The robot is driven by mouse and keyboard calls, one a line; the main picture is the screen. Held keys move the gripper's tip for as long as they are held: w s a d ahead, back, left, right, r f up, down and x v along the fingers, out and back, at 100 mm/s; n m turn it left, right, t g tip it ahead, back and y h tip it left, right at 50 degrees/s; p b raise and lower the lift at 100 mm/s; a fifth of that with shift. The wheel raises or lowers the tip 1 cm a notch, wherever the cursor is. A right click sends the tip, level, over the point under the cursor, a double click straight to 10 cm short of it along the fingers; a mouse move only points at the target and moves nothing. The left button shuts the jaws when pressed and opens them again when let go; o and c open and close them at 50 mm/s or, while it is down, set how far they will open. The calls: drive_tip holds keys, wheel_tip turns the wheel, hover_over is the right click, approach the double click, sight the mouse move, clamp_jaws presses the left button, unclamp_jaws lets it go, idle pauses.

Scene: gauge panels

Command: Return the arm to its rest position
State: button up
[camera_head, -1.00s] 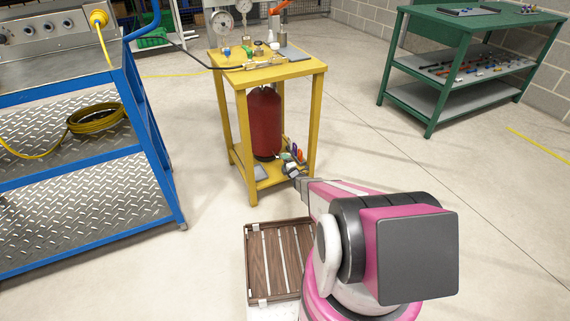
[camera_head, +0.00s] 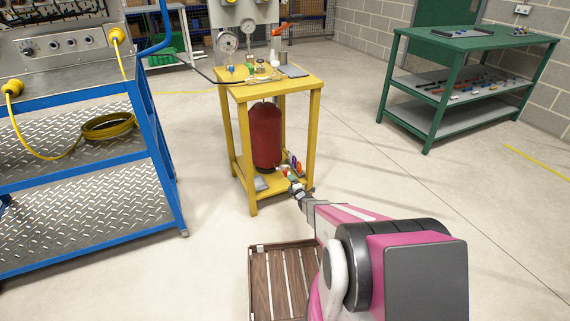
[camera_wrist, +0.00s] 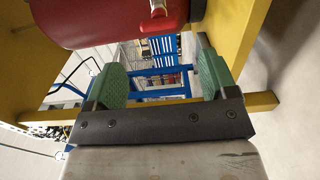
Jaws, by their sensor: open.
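My gripper (camera_wrist: 160,90) shows in the wrist view with its two green-padded fingers wide apart and nothing between them. In the head view my pink and white arm reaches forward from the lower right, and the gripper (camera_head: 298,188) is at its far end, in front of the yellow table's lower shelf. The gripper is small there and partly hidden by the arm. The red cylinder (camera_head: 265,137) stands on that shelf and also shows at the top of the wrist view (camera_wrist: 115,20).
The yellow table (camera_head: 316,125) carries gauges and small parts. A blue cart (camera_head: 160,150) stands left, a green workbench (camera_head: 385,82) at the back right. A wooden slatted crate (camera_head: 262,285) lies below my arm. Open floor (camera_head: 400,180) lies to the right.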

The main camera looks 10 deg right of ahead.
drive_tip(key=s+d+r+m+g+h, duration=0.2)
drive_tip(key=s+r+m+g+h, duration=0.1)
drive_tip(key=s+r+m, duration=0.4)
drive_tip(key=s+d+r+m+g+h, duration=0.2)
drive_tip(key=r+m+g+h, duration=0.15)
drive_tip(key=r, duration=0.55)
drive_tip(key=s+a+r+m+g, duration=0.1)
drive_tip(key=s+r+m+g, duration=0.4)
drive_tip(key=s, duration=0.9)
drive_tip(key=s+a+r+m+g, duration=0.2)
drive_tip(key=s+r+m+g, duration=0.3)
drive_tip(key=s+r, duration=0.6)
drive_tip(key=s+m+y, duration=0.1)
drive_tip(key=s, duration=0.3)
drive_tip(key=shift+a+r+g, duration=0.2)
drive_tip(key=shift+r+g, duration=0.05)
drive_tip(key=shift+g, duration=0.1)
idle(2.2)
